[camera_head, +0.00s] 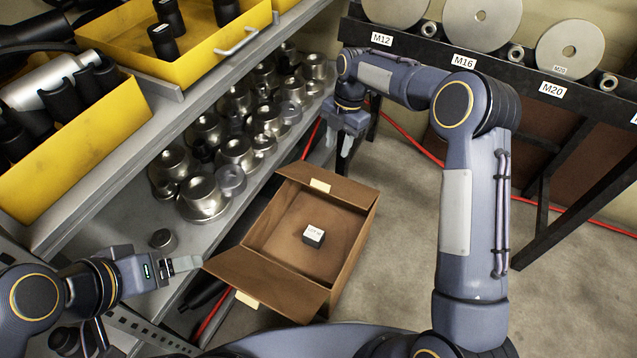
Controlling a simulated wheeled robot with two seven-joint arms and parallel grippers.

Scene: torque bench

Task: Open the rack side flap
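An open brown cardboard box (345,262) stands on the floor beside the rack. Its near flap (262,282) is folded outward toward the lower left, with a pale tape strip at its edge. A brown panel with another pale strip (320,185) is at the far end. A small dark block with a white label (313,236) lies inside the box. My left gripper (188,264) is left of the near flap's corner, close to it; its finger gap is unclear. My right gripper (340,143) points down beyond the far end, its fingers apart, and holds nothing visible.
The grey rack (110,185) on the left bears many metal sockets (235,152) and yellow bins (85,150). A black stand (535,90) with metal discs is at the upper right. A red hose (410,140) lies behind. Floor right of the box is open.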

